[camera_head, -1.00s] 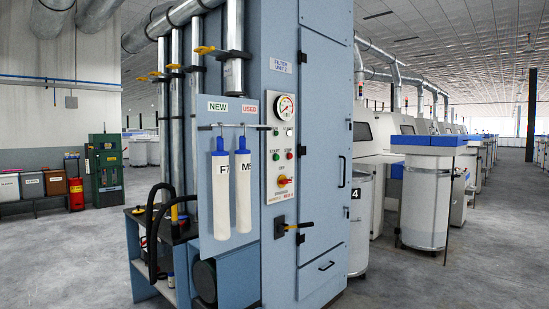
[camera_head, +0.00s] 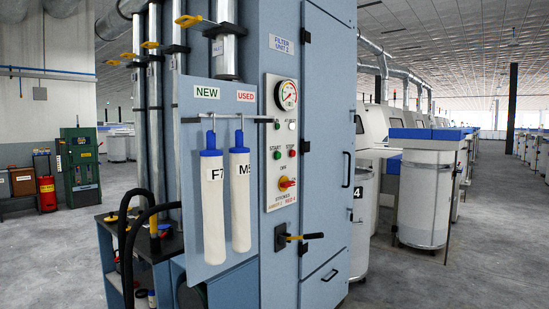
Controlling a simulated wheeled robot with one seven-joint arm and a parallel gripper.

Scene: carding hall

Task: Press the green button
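The green button (camera_head: 277,154) is a small round button under the word START on the pale control panel (camera_head: 284,196) of the blue filter unit. A red button (camera_head: 292,153) sits just right of it under STOP. Above them are a round pressure gauge and small lamps; below them is a red and yellow rotary switch (camera_head: 286,183). Nothing covers the green button. My gripper is not in view.
Two white filter tubes (camera_head: 214,205) with blue tops hang left of the panel. A shelf with black hoses (camera_head: 130,240) stands at left.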

